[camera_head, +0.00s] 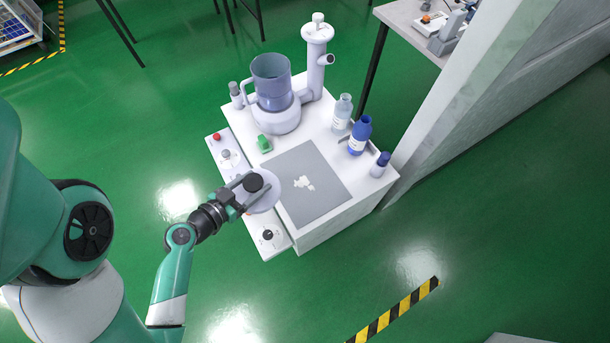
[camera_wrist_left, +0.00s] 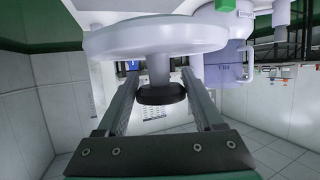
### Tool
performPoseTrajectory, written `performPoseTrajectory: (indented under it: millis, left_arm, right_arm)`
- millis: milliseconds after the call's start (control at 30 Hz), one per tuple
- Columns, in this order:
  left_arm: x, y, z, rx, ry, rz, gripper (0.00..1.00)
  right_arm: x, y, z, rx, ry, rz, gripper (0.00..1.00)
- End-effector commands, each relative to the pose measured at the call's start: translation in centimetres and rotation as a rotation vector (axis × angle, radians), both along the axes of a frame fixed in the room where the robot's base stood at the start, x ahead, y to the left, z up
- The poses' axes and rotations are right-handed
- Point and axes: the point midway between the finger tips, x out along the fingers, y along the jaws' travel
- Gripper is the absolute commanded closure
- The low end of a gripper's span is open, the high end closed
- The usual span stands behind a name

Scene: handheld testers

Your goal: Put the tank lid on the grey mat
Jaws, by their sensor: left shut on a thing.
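The tank lid (camera_head: 264,201) is a pale round disc with a dark knob on a short stem. My left gripper (camera_head: 258,190) is shut on it at the stem. In the left wrist view the lid's disc (camera_wrist_left: 155,38) spans the top, with its stem between the fingers (camera_wrist_left: 160,82) and the black knob below. In the head view the lid is by the left edge of the grey mat (camera_head: 325,200), over the bench's front strip; its height is hard to tell. The mat is bare except for a white mark. My right gripper is not in view.
An open bluish tank (camera_head: 271,82) stands on the white bench behind the mat, beside a pale column (camera_head: 316,60). A green block (camera_head: 264,143) lies before it. A clear bottle (camera_head: 341,115), blue bottle (camera_head: 359,136) and small dark-capped bottle (camera_head: 380,165) line the right edge.

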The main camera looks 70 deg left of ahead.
Motion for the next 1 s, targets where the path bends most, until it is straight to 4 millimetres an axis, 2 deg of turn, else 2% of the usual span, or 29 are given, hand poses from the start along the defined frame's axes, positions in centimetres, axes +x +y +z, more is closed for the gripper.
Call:
performPoseTrajectory:
  millis: [67, 333, 467, 633, 800, 933, 1000]
  left_arm:
    - [-0.2, 0.2, -0.6, 0.000, 0.000, 0.013, 0.90]
    - [0.5, 0.4, -0.8, -0.006, 0.008, 0.008, 0.90]
    - [2.0, 0.6, -1.2, -0.002, 0.003, 0.000, 0.90]
    - [5.0, 1.4, -1.9, 0.005, 0.001, -0.002, 0.90]
    - [8.9, 2.6, -3.8, 0.006, 0.000, 0.001, 0.90]
    - [11.1, 3.2, -8.1, 0.006, -0.001, 0.005, 0.90]
    - [11.9, 3.5, -8.9, 0.004, -0.002, 0.006, 0.90]
  right_arm:
    - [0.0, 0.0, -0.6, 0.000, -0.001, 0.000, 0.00]
    - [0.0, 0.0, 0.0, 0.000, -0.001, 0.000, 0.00]
    - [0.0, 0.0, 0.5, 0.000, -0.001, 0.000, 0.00]
    - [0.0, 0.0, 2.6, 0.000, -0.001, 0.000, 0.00]
    - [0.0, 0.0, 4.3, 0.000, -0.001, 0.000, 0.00]
    - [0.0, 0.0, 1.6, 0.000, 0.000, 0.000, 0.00]
    - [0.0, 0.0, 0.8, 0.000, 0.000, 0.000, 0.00]
